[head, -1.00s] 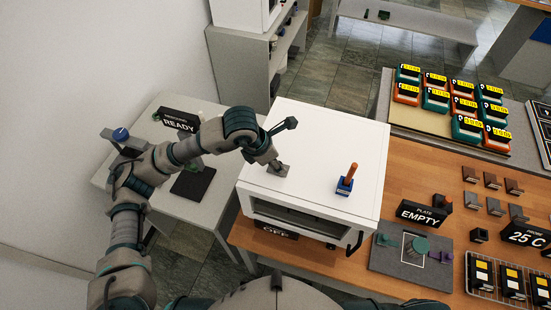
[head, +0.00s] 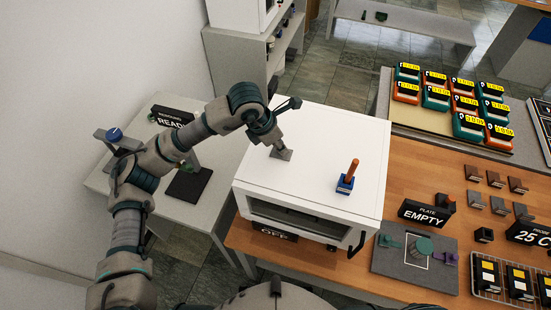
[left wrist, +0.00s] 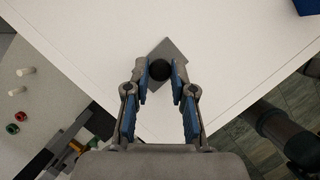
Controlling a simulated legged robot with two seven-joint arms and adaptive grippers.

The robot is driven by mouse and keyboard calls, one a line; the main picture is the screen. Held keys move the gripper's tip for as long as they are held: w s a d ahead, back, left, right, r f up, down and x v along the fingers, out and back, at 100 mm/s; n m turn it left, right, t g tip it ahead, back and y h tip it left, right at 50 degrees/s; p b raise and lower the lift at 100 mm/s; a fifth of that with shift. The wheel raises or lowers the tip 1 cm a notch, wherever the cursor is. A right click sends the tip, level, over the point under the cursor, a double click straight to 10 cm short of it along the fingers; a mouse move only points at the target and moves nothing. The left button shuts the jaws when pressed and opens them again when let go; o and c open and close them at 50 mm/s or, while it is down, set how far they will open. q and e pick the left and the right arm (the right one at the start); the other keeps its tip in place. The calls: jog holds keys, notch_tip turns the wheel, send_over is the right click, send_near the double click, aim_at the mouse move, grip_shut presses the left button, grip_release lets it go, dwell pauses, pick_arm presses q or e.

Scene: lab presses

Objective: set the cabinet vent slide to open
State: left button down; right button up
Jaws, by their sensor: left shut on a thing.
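The white cabinet (head: 320,150) stands on the wooden bench. On the left part of its top lies a small grey slide plate (head: 283,155), which also shows in the left wrist view (left wrist: 176,48) with a round black knob (left wrist: 160,69) on it. My left gripper (head: 278,146) reaches down to the plate from above. In the left wrist view my left gripper (left wrist: 160,72) has its two fingers on either side of the knob, shut on it. Any vent opening and marks are hidden or too small to tell. My right gripper is not in view.
A blue block with an upright orange handle (head: 347,178) stands on the cabinet top, right of the plate. A black sign reading EMPTY (head: 425,214) and a grey fixture board (head: 415,263) are to the right. The cabinet top between is clear.

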pick_arm(q)
jog(key=shift+w, duration=0.1)
jog(key=c, duration=1)
grip_release()
jog(key=shift+w, duration=0.1)
jog(key=shift+w+d, duration=0.1)
jog(key=shift+w, duration=0.05)
jog(key=v, duration=1.1)
jog(key=shift+a+r, duration=0.25)
jog(key=shift+r, duration=0.05)
